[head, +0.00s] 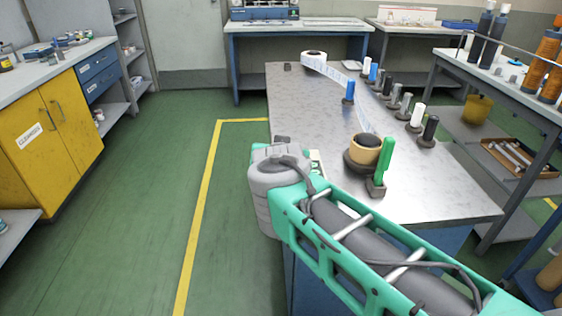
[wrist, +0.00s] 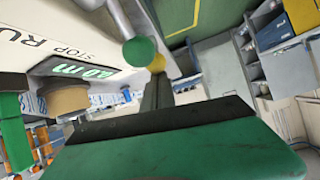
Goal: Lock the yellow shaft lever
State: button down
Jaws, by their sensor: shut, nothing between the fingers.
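In the wrist view a small yellow knob (wrist: 157,62) shows just beyond my gripper's fingertips, partly behind a green round knob on a grey bar (wrist: 139,50). I take the yellow knob to be the shaft lever's end; the rest of it is hidden. My gripper (wrist: 157,80) is shut and empty, its dark fingers close together and pointing toward the yellow knob. I cannot tell whether they touch it. In the head view my own arm hides the gripper and the yellow lever.
A panel marked STOP and RU (wrist: 75,45), with a green display, is at upper left in the wrist view. A cardboard core (head: 365,148) and an upright green post (head: 383,160) stand on the metal table (head: 410,190). Several rollers carry the web beyond. Green floor is open at left.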

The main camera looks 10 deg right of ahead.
jog(key=shift+s+f, duration=0.2)
jog(key=shift+f, duration=0.15)
dwell(0.3)
notch_tip(320, 180, up, 4)
jog(key=w+p, duration=0.2)
jog(key=v, duration=0.9)
jog(key=shift+s+d+f+p, duration=0.25)
jog(key=shift+d+f+p, duration=0.05)
jog(key=shift+d, duration=0.1)
